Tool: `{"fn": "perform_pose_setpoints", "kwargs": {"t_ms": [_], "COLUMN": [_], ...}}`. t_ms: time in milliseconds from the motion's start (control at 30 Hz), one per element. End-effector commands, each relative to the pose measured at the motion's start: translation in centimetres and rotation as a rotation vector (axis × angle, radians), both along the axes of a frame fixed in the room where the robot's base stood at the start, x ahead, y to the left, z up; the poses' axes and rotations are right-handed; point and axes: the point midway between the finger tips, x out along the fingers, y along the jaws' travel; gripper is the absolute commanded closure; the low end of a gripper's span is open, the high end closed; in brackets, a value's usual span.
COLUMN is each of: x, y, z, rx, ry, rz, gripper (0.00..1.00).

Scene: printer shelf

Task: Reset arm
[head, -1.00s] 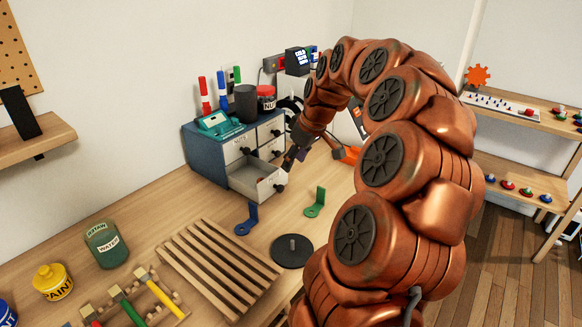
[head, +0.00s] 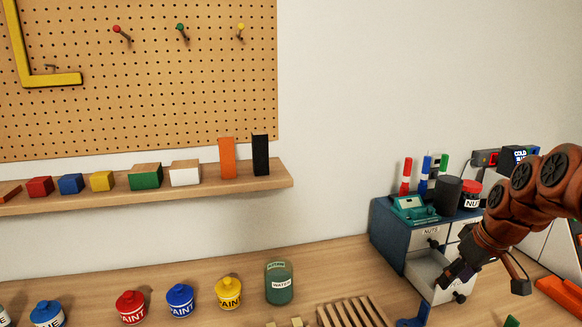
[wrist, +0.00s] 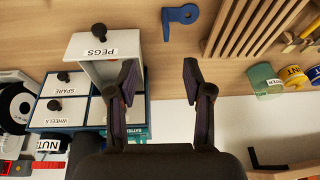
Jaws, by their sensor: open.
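My arm enters the head view from the right edge. My gripper (head: 462,270) is in front of the small blue drawer cabinet (head: 388,237), close to its pulled-out drawer (head: 428,268). In the wrist view my gripper (wrist: 158,82) has its two dark fingers spread apart with nothing between them. The pulled-out drawer in that view bears the label PEGS (wrist: 101,51), and the left finger appears close beside it. I cannot tell whether they touch.
Markers (head: 406,176), a teal device (head: 414,208) and a dark cup (head: 447,196) stand on the cabinet. Paint pots (head: 180,300), a water jar (head: 279,284) and a slatted rack (head: 352,312) are on the bench. A wall shelf (head: 200,190) holds several blocks.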

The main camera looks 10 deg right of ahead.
Motion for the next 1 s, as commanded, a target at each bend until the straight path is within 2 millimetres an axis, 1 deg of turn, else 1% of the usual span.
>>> {"fn": "perform_pose_setpoints", "kwargs": {"t_ms": [33, 100, 167, 200, 267, 300, 400, 467, 500, 567, 700, 800, 900, 1000], "x": [-0.5, -1.5, -2.5, -3.3, -4.7, -5.6, -8.4, -10.1, -11.4, -13.2, -17.7, -20.7, -22.9, -24.4], "y": [2.6, 5.8, 8.3, 9.9, 12.1, 13.4, 16.4, 17.8, 18.7, 19.9, 21.8, 22.5, 22.9, 23.0], "z": [0.7, 0.7, 0.7, 0.8, 0.6, 0.5, 0.1, -0.1, -0.3, -0.6, -1.4, -2.0, -2.5, -2.9], "rx": [0.003, 0.01, 0.015, 0.013, 0.014, 0.013, 0.003, -0.003, -0.011, -0.019, -0.046, -0.067, -0.08, -0.091], "ry": [0.02, 0.057, 0.087, 0.108, 0.144, 0.163, 0.22, 0.251, 0.273, 0.303, 0.372, 0.416, 0.445, 0.468], "rz": [0.019, 0.033, 0.039, 0.042, 0.044, 0.042, 0.035, 0.023, 0.015, -0.001, -0.049, -0.089, -0.127, -0.153], "gripper": [0.5, 0.5, 0.5, 0.5, 0.5, 0.5, 0.5, 0.5, 0.5, 0.5, 0.5, 0.5, 0.5, 0.5]}}
